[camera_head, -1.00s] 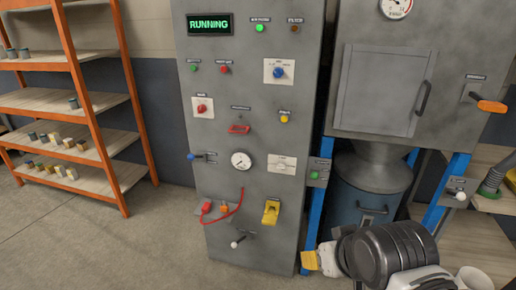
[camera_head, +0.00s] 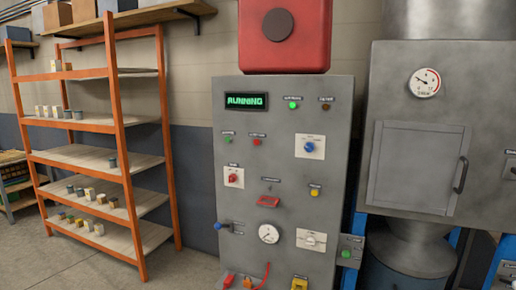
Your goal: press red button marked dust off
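A grey control cabinet (camera_head: 235,205) stands in the middle of the head view, with a green RUNNING display (camera_head: 246,101) near its top. A small round red button (camera_head: 257,142) sits on its upper left, beside a small green button (camera_head: 229,140). The labels above both are too small to read with certainty, so I cannot confirm which is marked dust off. Another red control (camera_head: 233,177) is on a pale plate lower left, and a red flap (camera_head: 269,201) is near the middle. My gripper is not in this view.
A grey machine with a square door (camera_head: 415,168) and gauge (camera_head: 425,82) stands close on the right. A small box with a green button (camera_head: 346,254) juts out beside the cabinet. An orange shelf rack (camera_head: 119,150) stands left. Some floor is open in front of the rack.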

